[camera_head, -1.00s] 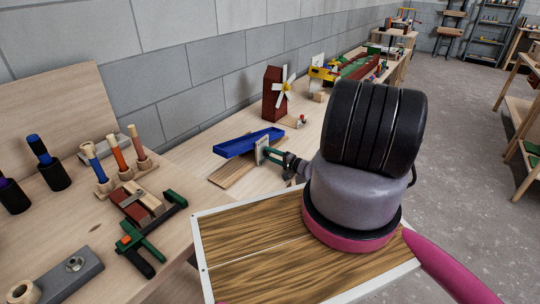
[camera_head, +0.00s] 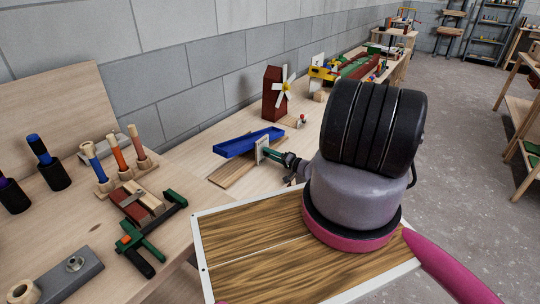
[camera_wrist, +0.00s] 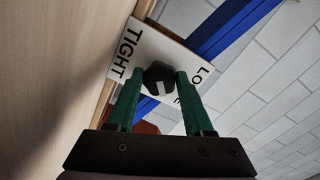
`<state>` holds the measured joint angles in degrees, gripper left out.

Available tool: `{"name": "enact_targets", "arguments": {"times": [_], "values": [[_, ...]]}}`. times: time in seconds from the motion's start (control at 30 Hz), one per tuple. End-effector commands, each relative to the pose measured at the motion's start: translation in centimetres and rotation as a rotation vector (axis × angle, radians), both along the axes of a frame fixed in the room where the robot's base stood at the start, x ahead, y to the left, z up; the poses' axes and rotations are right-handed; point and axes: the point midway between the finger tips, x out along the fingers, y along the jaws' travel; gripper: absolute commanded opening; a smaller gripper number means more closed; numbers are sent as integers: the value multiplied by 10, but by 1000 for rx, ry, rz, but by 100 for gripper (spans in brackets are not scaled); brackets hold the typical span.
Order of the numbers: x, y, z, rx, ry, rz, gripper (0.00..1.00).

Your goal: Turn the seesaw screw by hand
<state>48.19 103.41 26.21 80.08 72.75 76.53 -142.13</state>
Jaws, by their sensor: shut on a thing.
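The seesaw stands on the bench in the head view, with a blue trough-like beam (camera_head: 248,142) above a wooden base (camera_head: 233,172). A white plate (camera_head: 262,150) is on its near end. In the wrist view the plate (camera_wrist: 150,45) bears the word "TIGHT" and a partly hidden word starting "LO". A dark screw knob (camera_wrist: 159,78) with a pale mark sits at the plate's middle. My gripper (camera_wrist: 160,87) has its green fingers on both sides of the knob and is shut on it. In the head view my gripper (camera_head: 268,155) is at the plate, and the knob is hidden.
A red windmill (camera_head: 272,95) stands behind the seesaw. A green clamp (camera_head: 150,235), a rack of chisels (camera_head: 122,160) and a grey block (camera_head: 70,275) are on the bench at left. Toys line the bench further back. Open floor lies at right.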

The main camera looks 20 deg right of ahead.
Motion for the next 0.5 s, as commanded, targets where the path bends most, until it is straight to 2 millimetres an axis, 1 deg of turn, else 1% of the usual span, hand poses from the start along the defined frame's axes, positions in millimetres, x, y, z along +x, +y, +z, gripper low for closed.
{"name": "enact_targets", "arguments": {"times": [0.07, 0.1, 0.17, 0.2, 0.5], "values": [[-1, -2, -1, -2, 3, -2, 0], [-1, -2, -1, -2, 3, -2, 56], [-1, -2, -1, -2, 3, -2, 79], [-1, -1, -1, -1, 3, -1, 82], [-1, -1, -1, 0, 1, 0, 82]]}}
